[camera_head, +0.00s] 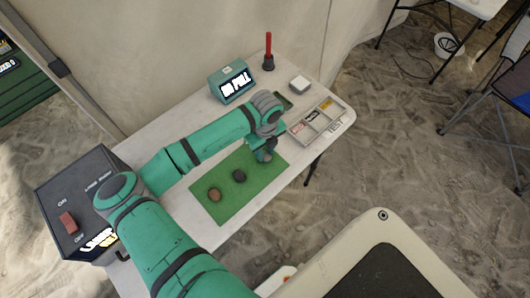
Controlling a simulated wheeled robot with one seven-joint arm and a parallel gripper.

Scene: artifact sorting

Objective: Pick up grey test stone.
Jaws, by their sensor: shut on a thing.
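My gripper (266,157) points down over the right end of the green mat (217,207) on the white table. It is shut on a small stone, which the fingers hide almost fully; it appears to be the grey test stone. I cannot tell whether it still touches the mat. A dark stone (239,175) lies on the mat to the left of my gripper.
A sorting tray (318,122) with several compartments and labels stands right of my gripper. Behind are a teal display box (232,82), a red stick in a dark base (268,52) and a small pale-topped box (299,86). A dark switch box (77,202) stands at the left.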

